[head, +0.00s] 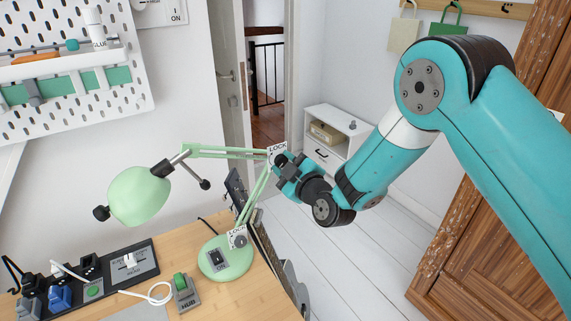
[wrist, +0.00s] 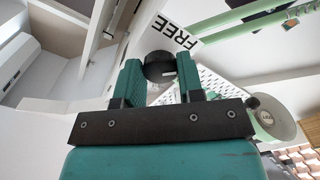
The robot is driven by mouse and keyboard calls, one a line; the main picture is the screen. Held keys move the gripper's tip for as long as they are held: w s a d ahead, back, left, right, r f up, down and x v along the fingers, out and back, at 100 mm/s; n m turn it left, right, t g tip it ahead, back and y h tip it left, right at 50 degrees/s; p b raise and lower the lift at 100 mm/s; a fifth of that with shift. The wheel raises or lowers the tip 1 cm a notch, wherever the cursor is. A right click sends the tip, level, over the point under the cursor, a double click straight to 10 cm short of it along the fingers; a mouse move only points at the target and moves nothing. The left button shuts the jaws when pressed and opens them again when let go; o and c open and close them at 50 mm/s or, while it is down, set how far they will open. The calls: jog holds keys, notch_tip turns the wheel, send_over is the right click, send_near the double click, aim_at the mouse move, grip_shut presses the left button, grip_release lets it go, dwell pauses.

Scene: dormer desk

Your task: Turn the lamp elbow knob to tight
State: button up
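In the wrist view a plate end marked FREE (wrist: 180,36) shows beside the dark elbow knob (wrist: 158,66). My gripper (wrist: 160,72) reaches the elbow from the right, its two teal fingers on either side of the knob. No clear gap shows between fingers and knob, so it looks shut on it. A small pale mark shows on the knob. In the head view my gripper (head: 284,168) hides the knob.
The lamp base (head: 226,258) stands on the wooden desk (head: 257,300), with a lower knob and a labelled plate above it. A hub (head: 184,293) and a switch panel (head: 129,262) lie left of it. A pegboard (head: 65,60) hangs behind. A white cabinet (head: 335,138) stands beyond the elbow.

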jog(key=shift+c, duration=0.8)
